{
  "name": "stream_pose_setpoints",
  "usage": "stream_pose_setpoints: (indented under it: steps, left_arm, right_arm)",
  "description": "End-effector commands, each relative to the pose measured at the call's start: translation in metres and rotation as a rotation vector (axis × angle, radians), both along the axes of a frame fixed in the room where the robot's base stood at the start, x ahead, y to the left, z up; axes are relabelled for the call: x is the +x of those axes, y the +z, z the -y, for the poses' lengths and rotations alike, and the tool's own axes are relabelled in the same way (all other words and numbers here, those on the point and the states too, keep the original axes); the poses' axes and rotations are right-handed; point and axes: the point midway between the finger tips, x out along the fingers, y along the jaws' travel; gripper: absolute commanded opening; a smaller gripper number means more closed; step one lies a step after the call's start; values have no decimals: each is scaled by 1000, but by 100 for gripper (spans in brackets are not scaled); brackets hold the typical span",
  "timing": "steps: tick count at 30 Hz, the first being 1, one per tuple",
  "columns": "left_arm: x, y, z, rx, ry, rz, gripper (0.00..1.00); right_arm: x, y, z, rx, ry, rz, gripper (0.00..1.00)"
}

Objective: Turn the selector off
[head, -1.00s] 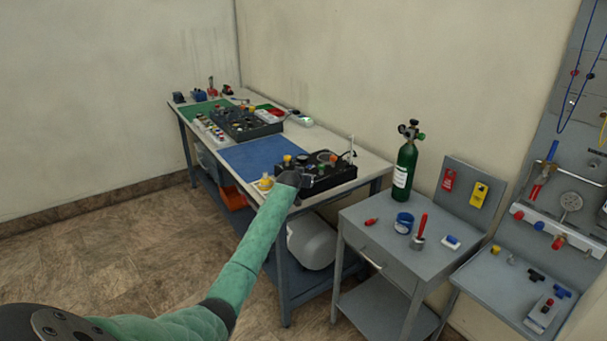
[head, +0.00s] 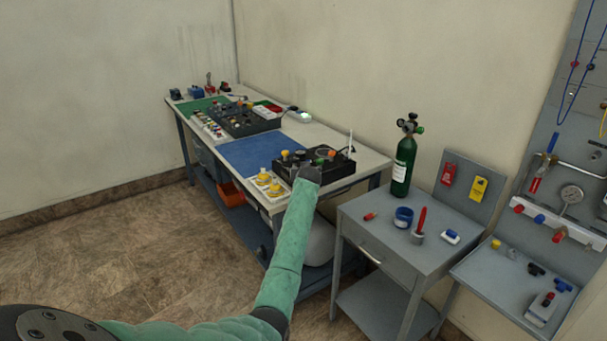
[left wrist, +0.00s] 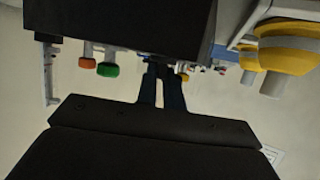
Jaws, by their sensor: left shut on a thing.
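The black trainer box (head: 338,171) sits on the right end of the long bench, with orange and green knobs on it. My left gripper (head: 306,174) is at the front of this box, and its arm covers part of it. In the left wrist view the box (left wrist: 120,22) fills the top, and the two fingers (left wrist: 161,88) reach to its edge with a narrow gap between them. The gripper is shut on a small part there, seemingly the selector knob; the fingers hide it, so its setting cannot be read. My right gripper is not in view.
Yellow-topped parts (head: 268,181) stand close left of the gripper. A blue mat (head: 258,155) lies beyond them. A green oxygen cylinder (head: 403,165) stands on the grey side table (head: 385,228) to the right. An orange knob (left wrist: 86,62) and a green knob (left wrist: 108,69) hang near the fingers.

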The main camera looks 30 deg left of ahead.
Motion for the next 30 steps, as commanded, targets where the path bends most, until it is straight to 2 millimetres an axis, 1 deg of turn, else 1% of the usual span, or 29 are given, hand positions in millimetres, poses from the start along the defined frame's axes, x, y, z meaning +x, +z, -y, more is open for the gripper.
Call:
stream_pose_setpoints:
  steps: [11, 12, 15, 24, 28, 29, 30]
  left_arm:
    - [0, 0, 0, 0, 3, 0, 0]
    - [0, 1, 0, 0, 3, 0, 13]
    - [0, 0, 0, 0, 3, 0, 31]
    - [0, 0, 1, 0, 2, 0, 31]
    - [-6, 2, 5, 0, 2, 1, 31]
    - [-8, 3, 7, 1, 2, 2, 31]
    - [-12, 5, 10, 1, 2, 2, 31]
  right_arm:
    - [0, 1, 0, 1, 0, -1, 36]
    - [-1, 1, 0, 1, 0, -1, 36]
    - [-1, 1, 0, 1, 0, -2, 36]
    - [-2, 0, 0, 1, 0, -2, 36]
    - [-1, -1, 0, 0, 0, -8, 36]
    - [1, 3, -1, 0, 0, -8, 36]
    - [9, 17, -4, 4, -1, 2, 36]
